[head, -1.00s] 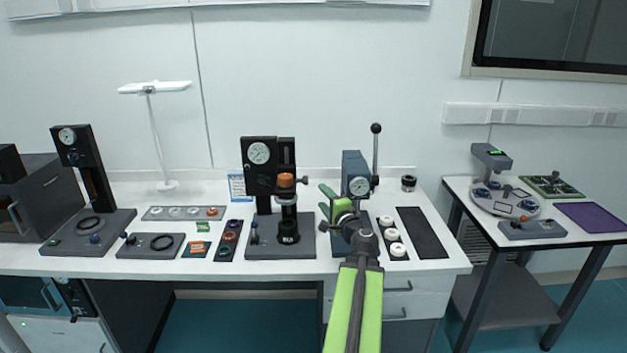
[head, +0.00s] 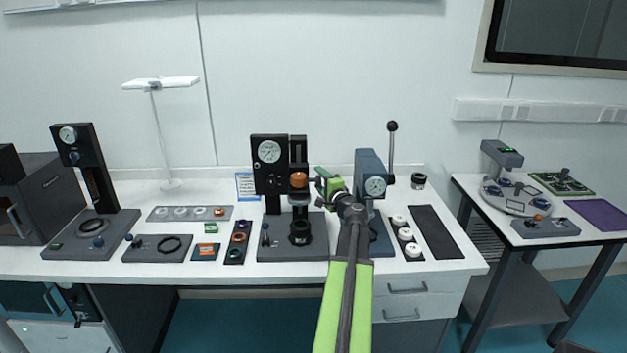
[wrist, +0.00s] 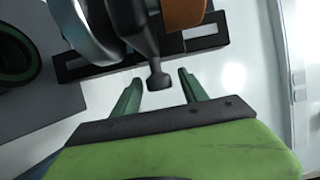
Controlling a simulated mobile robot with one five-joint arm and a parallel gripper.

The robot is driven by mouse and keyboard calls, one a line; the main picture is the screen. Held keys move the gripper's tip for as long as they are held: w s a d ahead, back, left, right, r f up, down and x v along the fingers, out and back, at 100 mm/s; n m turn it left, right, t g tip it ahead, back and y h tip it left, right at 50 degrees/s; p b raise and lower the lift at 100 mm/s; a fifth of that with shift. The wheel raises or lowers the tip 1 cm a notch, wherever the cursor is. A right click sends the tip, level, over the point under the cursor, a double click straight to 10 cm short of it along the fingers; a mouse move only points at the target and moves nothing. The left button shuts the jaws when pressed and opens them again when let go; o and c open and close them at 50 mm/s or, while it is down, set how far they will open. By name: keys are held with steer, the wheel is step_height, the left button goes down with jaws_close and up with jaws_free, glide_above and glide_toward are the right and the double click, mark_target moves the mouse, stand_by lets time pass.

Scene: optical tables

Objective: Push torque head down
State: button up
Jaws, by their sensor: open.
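The torque head is the black press-like device with a round gauge, an orange cap (head: 298,180) and a dark cylinder below, left of my gripper in the head view. The orange cap also shows at the top of the wrist view (wrist: 184,12). My gripper (head: 319,187) is open at the right side of the head, at about the cap's height. In the wrist view, a dark handle with a knobbed end (wrist: 158,80) points between my two green fingers (wrist: 160,86), with gaps on both sides. The lower part of the head is partly out of the wrist view.
A blue-grey lever press (head: 370,170) with a gauge stands close on the right, partly behind my arm. White round parts (head: 405,235) lie right of it. A black cup (head: 300,232) stands under the head. A dark mat (head: 433,232) lies at the table's right.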

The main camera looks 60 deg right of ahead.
steer(key=shift+w+a, duration=0.1)
steer(key=shift+w, duration=0.1)
jaws_close()
steer(key=shift+a, duration=0.1)
stand_by(1.0)
